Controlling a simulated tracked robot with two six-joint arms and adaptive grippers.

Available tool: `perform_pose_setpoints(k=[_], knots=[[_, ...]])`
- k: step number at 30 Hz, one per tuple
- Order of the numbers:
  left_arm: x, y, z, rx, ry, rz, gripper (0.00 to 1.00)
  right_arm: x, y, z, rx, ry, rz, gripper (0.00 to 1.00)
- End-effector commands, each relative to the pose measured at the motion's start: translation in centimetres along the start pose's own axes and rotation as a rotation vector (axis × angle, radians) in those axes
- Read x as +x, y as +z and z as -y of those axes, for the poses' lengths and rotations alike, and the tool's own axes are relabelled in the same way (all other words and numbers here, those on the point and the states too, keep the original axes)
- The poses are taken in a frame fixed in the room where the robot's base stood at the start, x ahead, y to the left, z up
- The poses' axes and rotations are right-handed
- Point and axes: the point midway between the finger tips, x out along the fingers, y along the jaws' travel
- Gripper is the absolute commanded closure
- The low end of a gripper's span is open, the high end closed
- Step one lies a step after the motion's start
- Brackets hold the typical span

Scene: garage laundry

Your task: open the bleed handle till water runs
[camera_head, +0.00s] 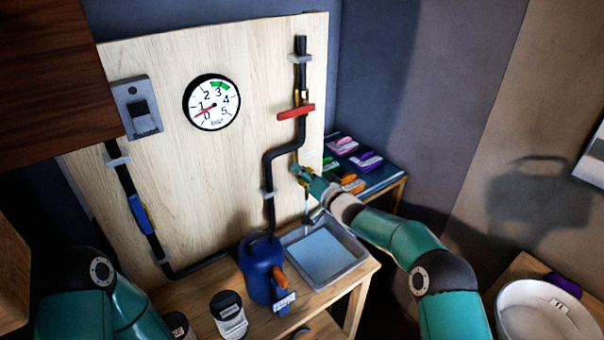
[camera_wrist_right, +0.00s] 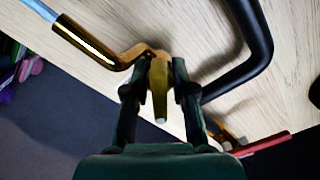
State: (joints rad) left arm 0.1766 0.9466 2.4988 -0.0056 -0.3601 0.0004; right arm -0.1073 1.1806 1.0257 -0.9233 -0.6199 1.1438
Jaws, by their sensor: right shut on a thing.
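My right gripper (camera_head: 303,174) is at the black pipe on the wooden board. In the right wrist view its two dark fingers (camera_wrist_right: 160,95) are shut on the brass bleed handle (camera_wrist_right: 159,80). A brass spout (camera_wrist_right: 88,42) runs from the handle. A pale blue stream of water (camera_wrist_right: 38,8) comes out of its end. In the head view a thin stream shows below the gripper, above the grey tray (camera_head: 352,273) with pale blue water in it. The gripper mostly hides the handle there. My left arm shows at the lower left, its gripper out of view.
A red lever (camera_head: 296,112) lies across the pipe above. A blue lever (camera_head: 139,213) lies along the left pipe. The gauge (camera_head: 212,102) needle points near the low end. A blue can (camera_head: 258,268) stands left of the tray. Coloured items lie on a shelf (camera_head: 378,182) behind my right arm.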

Motion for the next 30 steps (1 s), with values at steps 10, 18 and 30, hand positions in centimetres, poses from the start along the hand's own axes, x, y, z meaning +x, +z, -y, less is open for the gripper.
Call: perform_pose_setpoints(k=[10,18,30], knots=[[3.3,0.0,1.2,0.000,0.000,0.000,1.00,-0.1,0.3,-0.5,-0.177,0.003,-0.001,1.00],[5.1,0.0,1.8,0.000,0.000,0.000,1.00,-0.1,0.3,-0.3,-0.354,0.004,0.001,1.00],[5.9,0.0,2.1,0.000,0.000,0.000,1.00,-0.1,0.1,-0.1,-0.477,0.006,0.003,1.00]])
